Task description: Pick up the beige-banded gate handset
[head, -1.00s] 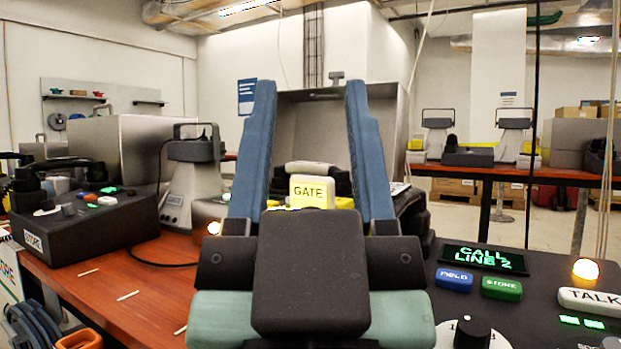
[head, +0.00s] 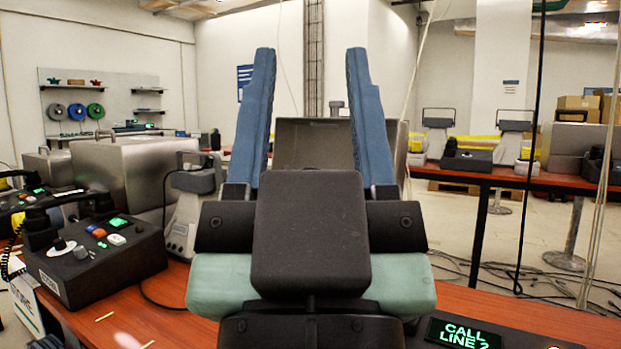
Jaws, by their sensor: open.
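My gripper (head: 310,58) stands in the middle of the head view with its two blue fingers pointing up and spread wide apart. Nothing is between the fingers. The gate unit with its yellow label is not visible now; my dark gripper body covers the area where it showed before. I cannot see the beige-banded handset or tell its distance from the fingers. A dark panel with green text, CALL LINE 2 (head: 463,334), shows at the lower right edge.
A dark console (head: 103,270) with a black handset (head: 68,207) stands on the red-brown table (head: 180,292) at left. Behind are a grey metal box (head: 125,172) and a grey device (head: 190,215). Cables hang at right. A back table (head: 545,181) holds more units.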

